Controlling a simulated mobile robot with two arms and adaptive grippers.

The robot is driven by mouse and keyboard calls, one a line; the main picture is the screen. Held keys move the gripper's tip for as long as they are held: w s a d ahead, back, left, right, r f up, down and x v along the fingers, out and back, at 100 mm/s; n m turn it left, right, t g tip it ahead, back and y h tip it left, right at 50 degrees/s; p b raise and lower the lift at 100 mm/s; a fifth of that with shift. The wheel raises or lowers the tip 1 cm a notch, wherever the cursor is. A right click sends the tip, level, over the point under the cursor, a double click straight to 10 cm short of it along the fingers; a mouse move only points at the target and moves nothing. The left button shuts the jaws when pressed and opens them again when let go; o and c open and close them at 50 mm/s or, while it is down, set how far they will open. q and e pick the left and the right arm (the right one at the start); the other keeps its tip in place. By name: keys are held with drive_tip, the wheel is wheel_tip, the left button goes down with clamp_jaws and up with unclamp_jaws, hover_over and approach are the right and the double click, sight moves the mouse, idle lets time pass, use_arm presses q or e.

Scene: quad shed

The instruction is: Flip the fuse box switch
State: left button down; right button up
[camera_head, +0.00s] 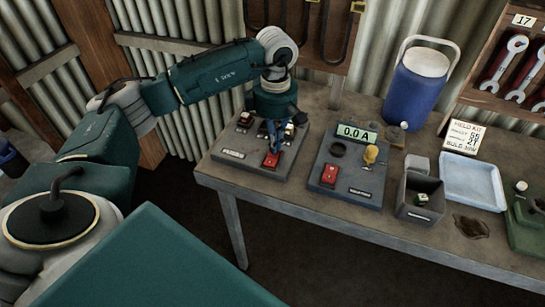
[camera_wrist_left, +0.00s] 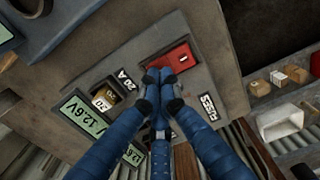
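The fuse box (camera_head: 225,157) is a grey sloped panel at the left end of the workbench. It also shows in the left wrist view (camera_wrist_left: 228,85), with a FUSES label. Its red switch (camera_head: 271,159) is near the front edge; in the left wrist view the red switch (camera_wrist_left: 178,57) lies just beyond my fingertips. My left gripper (camera_head: 272,146) points down over the panel. In the left wrist view its blue fingers (camera_wrist_left: 160,77) are together, with nothing seen between them. The tips are at the switch's near edge; I cannot tell if they touch. My right gripper is not in view.
Right of the box stand a second panel (camera_head: 325,185) reading 0.0 A, a grey bin (camera_head: 407,208), a blue tray (camera_head: 472,179) and a blue cooler (camera_head: 413,95).

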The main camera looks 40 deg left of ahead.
use_arm(q)
drive_tip(key=shift+f, duration=0.4)
drive_tip(key=shift+r, duration=0.1)
drive_tip(key=shift+r+p, duration=1.9)
drive_tip(key=shift+r, duration=1.6)
drive_tip(key=shift+s+f, duration=0.1)
drive_tip(key=shift+f, duration=0.05)
